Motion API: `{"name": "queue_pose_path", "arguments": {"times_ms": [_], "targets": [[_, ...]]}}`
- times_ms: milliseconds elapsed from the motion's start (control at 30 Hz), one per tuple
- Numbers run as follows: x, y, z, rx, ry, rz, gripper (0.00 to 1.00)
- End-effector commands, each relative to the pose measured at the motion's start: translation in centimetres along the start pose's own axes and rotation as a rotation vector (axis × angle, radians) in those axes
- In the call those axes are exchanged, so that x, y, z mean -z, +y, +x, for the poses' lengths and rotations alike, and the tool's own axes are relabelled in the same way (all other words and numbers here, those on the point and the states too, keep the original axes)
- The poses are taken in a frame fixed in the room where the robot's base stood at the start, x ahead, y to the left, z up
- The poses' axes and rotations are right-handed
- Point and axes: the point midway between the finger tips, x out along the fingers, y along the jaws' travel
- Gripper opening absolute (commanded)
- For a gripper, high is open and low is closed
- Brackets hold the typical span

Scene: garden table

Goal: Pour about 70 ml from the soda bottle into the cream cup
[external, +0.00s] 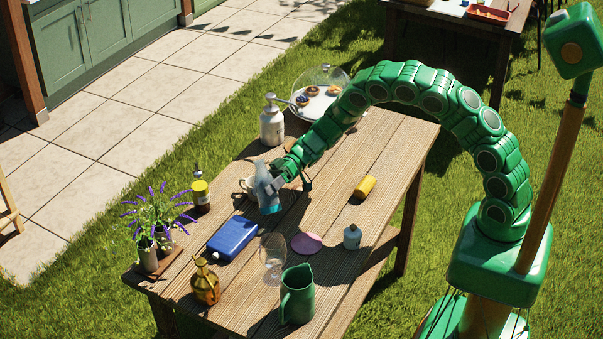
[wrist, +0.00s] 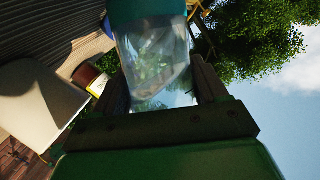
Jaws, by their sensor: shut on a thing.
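The soda bottle (external: 267,190) is clear with a teal part at its lower end in the external view. It leans slightly there, just in front of the cream cup (external: 248,187). My gripper (external: 275,182) is shut on the bottle. In the wrist view the clear bottle (wrist: 150,62) sits between my dark fingers (wrist: 166,88), its teal end at the top edge. A large pale rounded shape, apparently the cup (wrist: 35,105), is at the left there. The bottle partly hides the cup in the external view. I cannot tell whether liquid is flowing.
A metal pump bottle (external: 272,122) and a glass-domed pastry tray (external: 325,92) stand behind. A dark jar (external: 201,196), blue flask (external: 233,239), wine glass (external: 272,257), green pitcher (external: 297,294), yellow cylinder (external: 365,186) and pink disc (external: 307,243) are around. The table's right side (external: 385,150) is mostly clear.

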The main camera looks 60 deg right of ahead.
Motion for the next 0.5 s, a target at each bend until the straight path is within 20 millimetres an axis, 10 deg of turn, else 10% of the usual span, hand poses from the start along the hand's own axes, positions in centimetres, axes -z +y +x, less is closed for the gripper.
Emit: {"name": "queue_pose_path", "arguments": {"times_ms": [500], "targets": [[-1.1,-0.3,0.6,0.126,0.087,0.299,0.23]]}}
